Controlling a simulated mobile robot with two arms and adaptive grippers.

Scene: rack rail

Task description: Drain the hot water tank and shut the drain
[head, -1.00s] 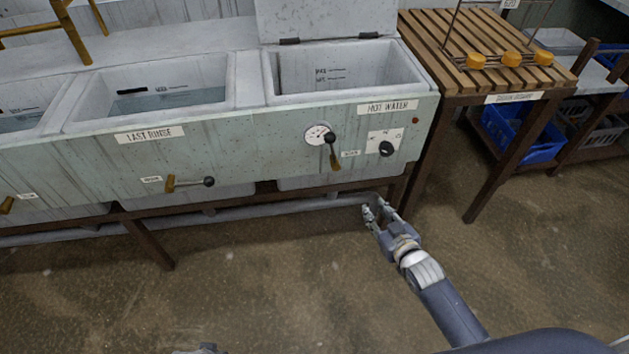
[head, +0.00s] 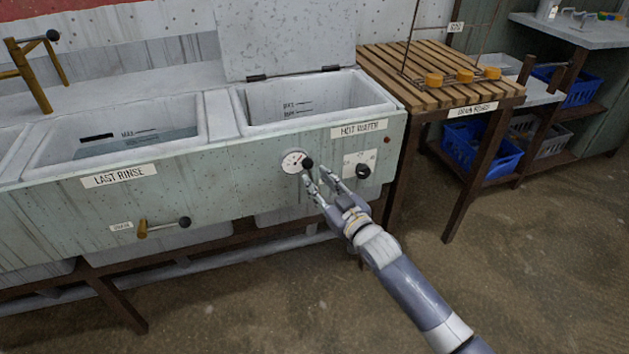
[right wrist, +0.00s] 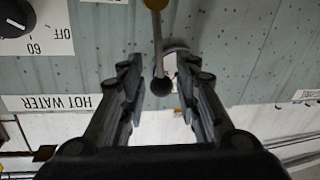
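The hot water tank (head: 262,142) has its lid (head: 285,45) raised; I see no water surface in the part of its inside that shows. Its drain lever shows a black ball (head: 308,163) in the head view, just beyond my right fingertips. In the right wrist view the lever's rod (right wrist: 158,48) runs from a brass part (right wrist: 156,4) to the black ball, which lies between the spread fingers. My right gripper (head: 319,178) is open at the tank's front, and contact cannot be told. It hides the lever's lower part in the head view. My left gripper is out of view.
A dial (head: 294,161) and a control knob (head: 362,171) flank the lever's ball. The last rinse tank (head: 72,172) at left holds water and has its own drain lever (head: 165,226), lying crosswise. A slatted drain board (head: 400,70) stands at right. Floor in front is clear.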

